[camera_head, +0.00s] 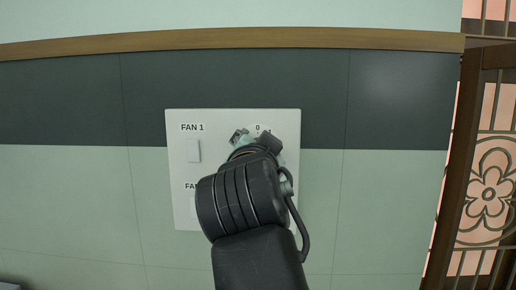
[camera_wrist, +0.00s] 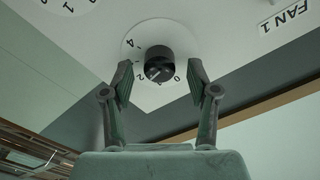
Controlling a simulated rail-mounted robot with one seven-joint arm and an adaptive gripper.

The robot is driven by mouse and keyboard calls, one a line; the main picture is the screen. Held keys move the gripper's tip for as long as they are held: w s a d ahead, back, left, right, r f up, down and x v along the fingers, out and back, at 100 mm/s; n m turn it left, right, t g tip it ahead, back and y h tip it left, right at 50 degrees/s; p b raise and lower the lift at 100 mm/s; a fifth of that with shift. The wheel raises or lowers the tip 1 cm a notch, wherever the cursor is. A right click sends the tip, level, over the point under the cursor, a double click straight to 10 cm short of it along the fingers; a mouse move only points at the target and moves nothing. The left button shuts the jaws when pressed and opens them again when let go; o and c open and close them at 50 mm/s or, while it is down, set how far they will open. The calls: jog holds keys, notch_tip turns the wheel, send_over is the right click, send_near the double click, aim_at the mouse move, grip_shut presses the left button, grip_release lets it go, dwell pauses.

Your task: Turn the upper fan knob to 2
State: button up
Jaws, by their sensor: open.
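The upper fan knob (camera_wrist: 158,62) is a dark round knob on a pale dial. In the wrist view a 4 and a 0 are legible around it; its pointer setting is too small to tell. My gripper (camera_wrist: 160,76) is open, with one finger on each side of the knob; whether either finger touches it I cannot tell. In the head view my gripper (camera_head: 256,138) and wrist cover the knob, and only the 0 of its dial shows above. The FAN 1 label (camera_head: 192,127) is at the panel's upper left and also shows in the wrist view (camera_wrist: 287,15).
The white panel (camera_head: 225,116) is mounted on a green wall. A lower dial (camera_wrist: 68,8) shows partly in the wrist view. A wooden lattice (camera_head: 487,190) stands at the right, and a wood rail (camera_head: 230,39) runs above.

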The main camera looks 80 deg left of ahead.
jog(key=v, duration=0.7)
jog(key=shift+d, duration=0.15)
